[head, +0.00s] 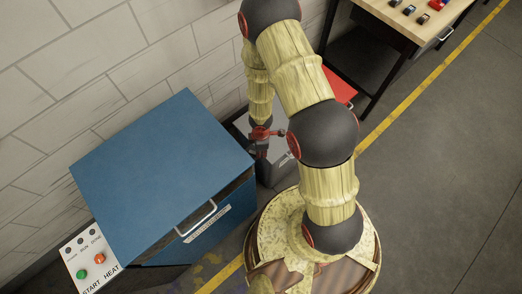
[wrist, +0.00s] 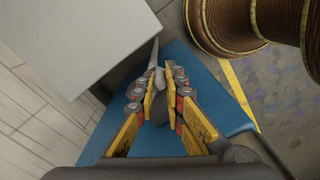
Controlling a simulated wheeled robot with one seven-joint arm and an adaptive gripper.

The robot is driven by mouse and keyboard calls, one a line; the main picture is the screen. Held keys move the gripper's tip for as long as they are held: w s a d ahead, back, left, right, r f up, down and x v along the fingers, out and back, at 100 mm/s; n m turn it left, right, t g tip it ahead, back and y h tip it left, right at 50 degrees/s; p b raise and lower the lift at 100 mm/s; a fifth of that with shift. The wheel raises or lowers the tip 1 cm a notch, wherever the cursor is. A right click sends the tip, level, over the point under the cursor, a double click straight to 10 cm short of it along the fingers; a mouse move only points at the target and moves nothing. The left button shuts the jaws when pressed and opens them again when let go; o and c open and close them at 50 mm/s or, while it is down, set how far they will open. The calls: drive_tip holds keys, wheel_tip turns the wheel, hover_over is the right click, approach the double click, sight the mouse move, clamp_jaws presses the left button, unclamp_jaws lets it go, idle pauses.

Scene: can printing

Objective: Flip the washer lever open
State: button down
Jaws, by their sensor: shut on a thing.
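My gripper (wrist: 163,92), with yellow fingers and red-and-grey joints, is shut on a thin grey lever (wrist: 154,54) in the wrist view. The lever runs upward from between the fingertips; its lower part is partly hidden by them. The lever is too small to make out there. A light grey box-shaped unit (head: 244,122) stands right of the blue machine, largely covered by my arm.
The blue machine (head: 165,165) has a front handle (head: 197,217) and a START/HEAT panel (head: 89,258) at its left. A white brick wall (head: 60,90) is behind. A wooden workbench (head: 396,20) stands upper right. The floor (head: 445,170) on the right is clear.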

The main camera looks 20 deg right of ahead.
drive_tip(key=c, duration=1.8)
unclamp_jaws()
drive_tip(key=shift+c, duration=0.2)
